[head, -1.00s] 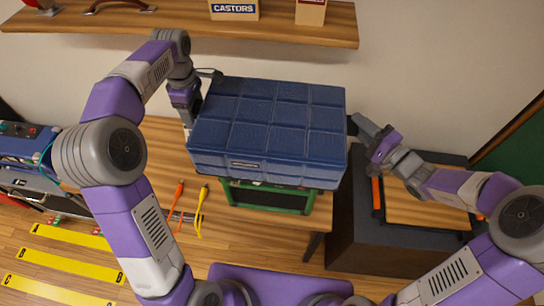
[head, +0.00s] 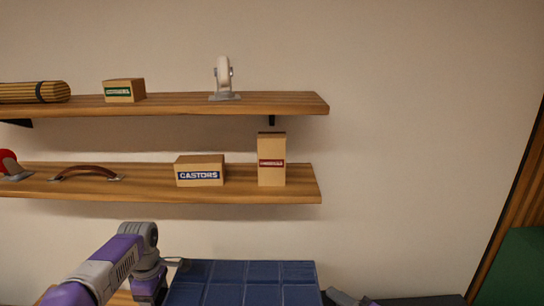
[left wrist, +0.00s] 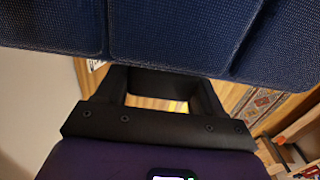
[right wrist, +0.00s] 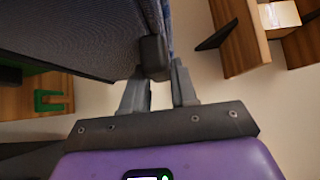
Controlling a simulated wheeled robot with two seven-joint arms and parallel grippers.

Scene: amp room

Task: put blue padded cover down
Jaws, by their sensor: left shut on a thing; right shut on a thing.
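The blue padded cover (head: 245,288) shows at the bottom edge of the head view, with its quilted top up and its lower part cut off. My left gripper (head: 152,288) is at its left side. In the left wrist view the blue cover (left wrist: 160,35) fills the top, and the fingers of my left gripper (left wrist: 160,75) reach up to it, the tips hidden. My right gripper (right wrist: 158,72) is shut on a dark tab at the cover's edge (right wrist: 155,48) in the right wrist view. In the head view only a bit of it shows at the bottom.
Two wooden shelves (head: 180,106) hang on the wall behind, holding a castors box (head: 200,172), a taller box (head: 271,160), a white castor (head: 223,78) and a handle (head: 86,172). The wall right of the shelves is bare. A green surface (head: 515,270) stands at the far right.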

